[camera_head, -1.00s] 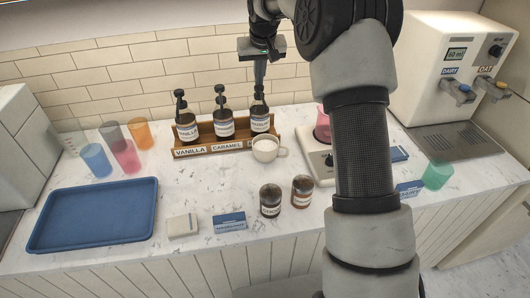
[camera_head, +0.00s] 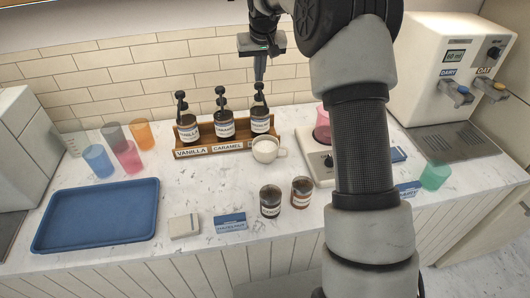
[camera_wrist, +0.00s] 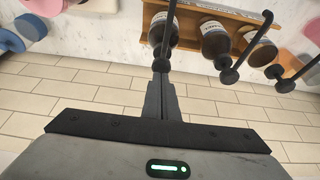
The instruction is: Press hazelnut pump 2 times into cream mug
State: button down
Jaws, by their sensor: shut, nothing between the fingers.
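The hazelnut bottle (camera_head: 260,124) is the rightmost of three dark pump bottles in the wooden rack; its label is only partly readable. Its black pump head (camera_head: 259,87) stands right under my gripper (camera_head: 260,78). My gripper is shut and empty, pointing down. In the wrist view the shut fingertips (camera_wrist: 161,68) overlap the pump top of the leftmost bottle (camera_wrist: 165,30); I cannot tell whether they touch. The cream mug (camera_head: 265,150) stands upright in front of the hazelnut bottle, handle to the right. Its inside is only partly visible.
Vanilla (camera_head: 188,131) and caramel (camera_head: 225,126) bottles share the rack (camera_head: 205,150) to the left. A scale-like device (camera_head: 319,170) with a pink cup stands right of the mug. Two jars, a blue tray (camera_head: 95,215) and several coloured cups stand farther off.

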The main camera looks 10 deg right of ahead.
jog(key=shift+r, duration=0.1)
jog(key=shift+r+p, duration=2.2)
jog(key=shift+r, duration=0.75)
jog(key=s+r, duration=0.6)
jog(key=s, duration=0.5)
jog(key=s+r, duration=0.6)
jog(key=s, duration=0.5)
jog(key=s+f, duration=0.3)
jog(key=s, duration=0.8)
jog(key=s+f+t, duration=0.1)
jog(key=s+f, duration=0.1)
jog(key=s, duration=0.9)
jog(key=shift+s+f, duration=0.25)
jog(key=shift+f, duration=0.15)
